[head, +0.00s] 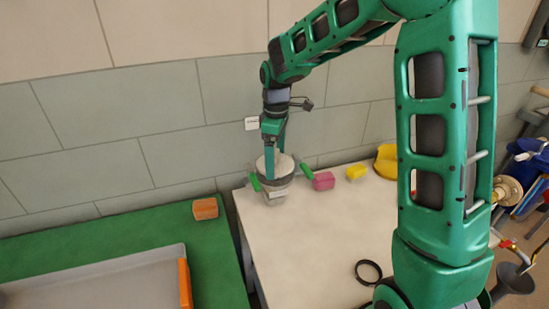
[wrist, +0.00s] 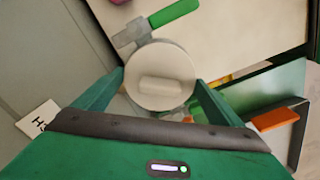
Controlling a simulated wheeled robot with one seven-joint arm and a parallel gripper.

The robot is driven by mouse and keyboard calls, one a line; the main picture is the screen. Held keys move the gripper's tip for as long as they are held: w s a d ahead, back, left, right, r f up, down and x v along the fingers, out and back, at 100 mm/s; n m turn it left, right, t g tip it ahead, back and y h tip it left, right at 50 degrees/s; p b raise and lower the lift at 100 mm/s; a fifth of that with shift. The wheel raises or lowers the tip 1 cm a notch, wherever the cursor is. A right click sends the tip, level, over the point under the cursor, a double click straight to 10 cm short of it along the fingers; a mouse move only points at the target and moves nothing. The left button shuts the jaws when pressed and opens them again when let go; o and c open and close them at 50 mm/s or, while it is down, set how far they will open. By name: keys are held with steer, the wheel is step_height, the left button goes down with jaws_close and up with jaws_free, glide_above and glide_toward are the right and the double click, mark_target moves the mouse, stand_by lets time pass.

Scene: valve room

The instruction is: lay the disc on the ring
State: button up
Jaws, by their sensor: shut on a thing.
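The pale round disc (head: 284,164) with a raised bar on its face also shows in the wrist view (wrist: 160,62). My gripper (head: 274,168) is shut on the disc, with one finger at each side of it in the wrist view (wrist: 160,84). The disc is at the back left corner of the white table, over or on a grey pot-like body (head: 276,197) with green handles. I cannot tell if they touch. A thin black ring (head: 380,267) lies flat near the front of the table, partly close to my arm in the picture.
A pink block (head: 323,181), a yellow block (head: 355,172) and a yellow curved thing (head: 387,160) stand along the table's back. A green bench (head: 110,232) at left bears an orange block (head: 205,208) and a grey tray (head: 90,275). The table's middle (head: 310,235) is clear.

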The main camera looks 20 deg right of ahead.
steer(key=shift+f, duration=0.7)
stand_by(1.6)
steer(key=o, duration=1.2)
steer(key=shift+r, duration=0.1)
steer(key=shift+r, duration=3.4)
steer(key=shift+r, duration=0.1)
